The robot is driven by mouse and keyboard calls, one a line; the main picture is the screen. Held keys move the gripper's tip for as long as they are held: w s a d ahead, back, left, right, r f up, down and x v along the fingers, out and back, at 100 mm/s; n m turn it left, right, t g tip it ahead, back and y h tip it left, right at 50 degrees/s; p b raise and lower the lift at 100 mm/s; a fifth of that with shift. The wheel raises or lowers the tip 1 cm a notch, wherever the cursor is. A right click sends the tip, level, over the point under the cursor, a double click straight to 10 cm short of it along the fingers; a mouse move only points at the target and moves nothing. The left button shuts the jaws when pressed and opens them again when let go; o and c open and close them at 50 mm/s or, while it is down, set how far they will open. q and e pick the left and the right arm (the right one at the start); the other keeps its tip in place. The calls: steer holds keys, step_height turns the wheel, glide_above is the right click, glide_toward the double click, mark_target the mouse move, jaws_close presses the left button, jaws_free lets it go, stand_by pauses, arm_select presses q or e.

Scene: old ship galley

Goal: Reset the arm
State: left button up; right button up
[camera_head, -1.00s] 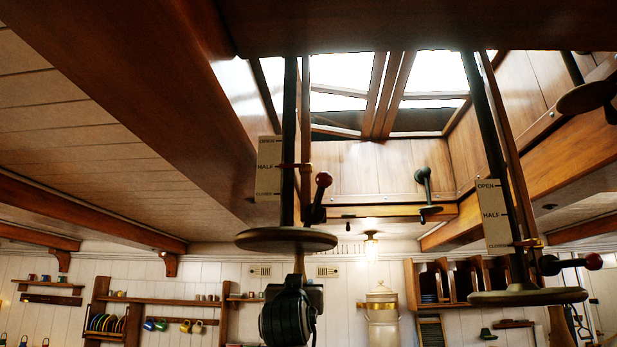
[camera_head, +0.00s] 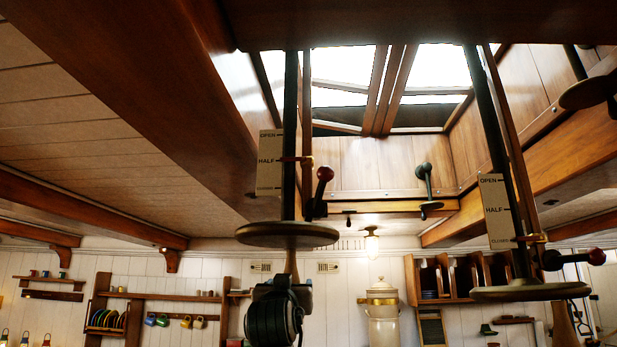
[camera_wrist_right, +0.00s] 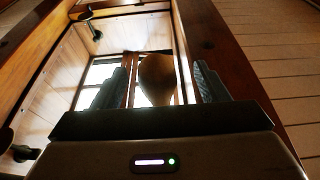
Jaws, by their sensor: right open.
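My right gripper (camera_head: 285,281) is raised below the left round wooden disc (camera_head: 288,235), close to a wooden handle (camera_head: 292,264) that hangs under it. In the right wrist view its two dark fingers (camera_wrist_right: 160,75) are apart, and a rounded wooden end (camera_wrist_right: 157,78) shows between them. The fingers appear clear of it, though I cannot tell the depth. The left rod carries a red-knobbed lever (camera_head: 324,175), with its pointer near HALF on the plate (camera_head: 270,161). My left gripper is not in view.
A second rod with a disc (camera_head: 530,291) and red-knobbed lever (camera_head: 596,257) hangs at right, its pointer near the plate's bottom. A skylight (camera_head: 340,85) is overhead, with a heavy beam (camera_head: 150,90) at left. Shelves (camera_head: 165,298) and a white canister (camera_head: 382,310) line the far wall.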

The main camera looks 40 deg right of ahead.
steer(key=b+v, duration=0.3)
steer(key=v, duration=0.7)
steer(key=shift+w, duration=0.1)
stand_by(0.3)
